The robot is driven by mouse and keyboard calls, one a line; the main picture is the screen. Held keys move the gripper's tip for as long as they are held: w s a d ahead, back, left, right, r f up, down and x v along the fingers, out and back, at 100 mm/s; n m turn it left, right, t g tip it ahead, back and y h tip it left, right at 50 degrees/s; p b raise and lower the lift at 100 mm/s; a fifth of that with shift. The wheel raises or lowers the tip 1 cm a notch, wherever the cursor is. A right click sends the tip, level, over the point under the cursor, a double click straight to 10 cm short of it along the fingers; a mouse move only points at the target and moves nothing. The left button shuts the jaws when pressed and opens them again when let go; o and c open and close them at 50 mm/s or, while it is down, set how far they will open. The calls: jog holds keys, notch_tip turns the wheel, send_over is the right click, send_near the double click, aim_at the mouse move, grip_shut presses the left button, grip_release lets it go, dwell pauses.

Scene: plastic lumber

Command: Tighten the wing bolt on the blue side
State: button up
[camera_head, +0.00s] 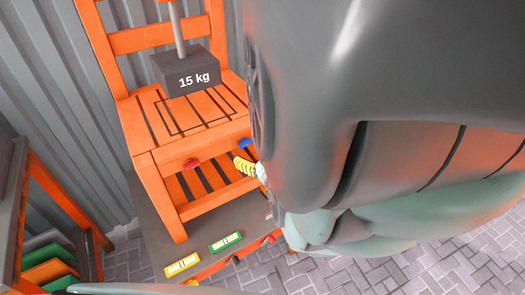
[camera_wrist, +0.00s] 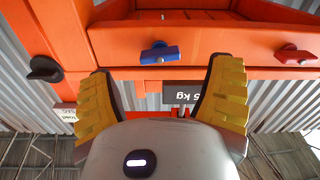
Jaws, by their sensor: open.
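The blue wing bolt (camera_head: 245,142) sits on the front rail of an orange chair, right of a red wing bolt (camera_head: 191,163). In the wrist view the blue wing bolt (camera_wrist: 160,52) lies ahead, between my two yellow fingers, its wings roughly level. The red wing bolt (camera_wrist: 295,54) is to the right there, outside the fingers. My gripper (camera_wrist: 163,70) is open and empty, its fingers spread wide on either side of the blue bolt, apparently not touching it. In the head view my gripper (camera_head: 242,165) is just below the blue bolt, partly hidden by my arm.
A dark 15 kg block (camera_head: 188,80) hangs from a rod above the slatted chair seat (camera_head: 205,112). A black knob (camera_wrist: 45,69) is left in the wrist view. Yellow (camera_head: 182,265) and green (camera_head: 226,242) labels mark the platform. An orange rack (camera_head: 62,190) stands left.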

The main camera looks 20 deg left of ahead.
aim_at(248, 145)
jog(key=b+x, duration=0.1)
jog(key=x, duration=0.3)
jog(key=shift+c, duration=0.2)
jog(key=shift+d, duration=0.1)
jog(key=c, duration=1.2)
jog(key=shift+w+d+m, duration=0.1)
jog(key=shift+m, duration=0.8)
